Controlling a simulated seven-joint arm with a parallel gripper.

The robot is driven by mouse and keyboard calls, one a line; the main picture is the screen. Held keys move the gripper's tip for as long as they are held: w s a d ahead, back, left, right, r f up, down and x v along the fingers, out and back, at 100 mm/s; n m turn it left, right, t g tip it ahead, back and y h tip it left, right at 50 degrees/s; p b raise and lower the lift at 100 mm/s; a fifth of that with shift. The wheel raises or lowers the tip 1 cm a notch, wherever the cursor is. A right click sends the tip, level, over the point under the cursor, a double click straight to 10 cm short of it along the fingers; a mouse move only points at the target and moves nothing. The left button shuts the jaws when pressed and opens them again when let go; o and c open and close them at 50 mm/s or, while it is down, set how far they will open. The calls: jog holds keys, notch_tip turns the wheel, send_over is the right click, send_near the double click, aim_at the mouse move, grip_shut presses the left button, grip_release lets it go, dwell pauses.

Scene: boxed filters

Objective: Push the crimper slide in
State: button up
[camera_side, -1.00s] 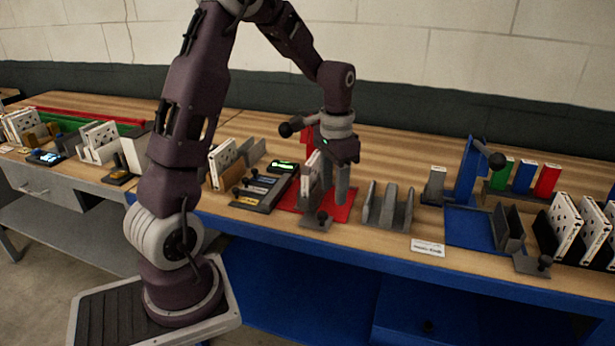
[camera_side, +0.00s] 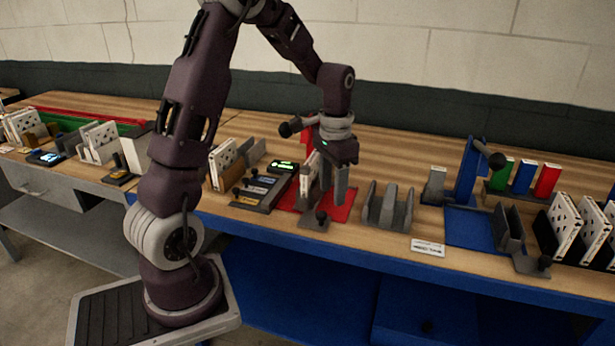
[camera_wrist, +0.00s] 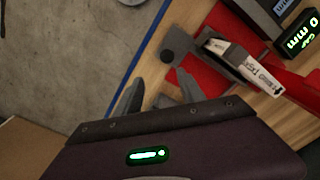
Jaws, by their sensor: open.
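The red crimper (camera_side: 342,212) stands mid-bench, with a red column and a black ball lever (camera_side: 285,130) behind. Its grey slide (camera_side: 314,223) sticks out at the front edge and has a dark upright knob (camera_side: 320,216). A white box (camera_wrist: 243,66) stands upright in the slide's holder. My gripper (camera_side: 332,190) points down over the red base, right of the box. In the wrist view my open fingers (camera_wrist: 158,88) are apart and empty, with the slide's knob (camera_wrist: 168,56) just past them. Whether a finger touches the slide cannot be told.
A panel with a green display (camera_side: 282,166) lies left of the crimper; it reads 0 mm. A grey slotted rack (camera_side: 388,207) stands close on the right. Farther right is a blue crimper (camera_side: 468,224) with its own slide. Bare bench lies behind the rack.

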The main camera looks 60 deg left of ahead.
jog(key=s+d+r+t, duration=0.4)
jog(key=s+d+r, duration=0.9)
jog(key=d+r, duration=0.1)
jog(key=shift+s+d, duration=0.2)
jog(key=shift+d, duration=0.2)
jog(key=shift+w, duration=0.1)
jog(key=g, duration=0.4)
send_over(321, 213)
notch_tip(321, 213, down, 14)
jog(key=shift+f, duration=0.2)
notch_tip(321, 213, down, 6)
jog(key=shift+f, duration=0.25)
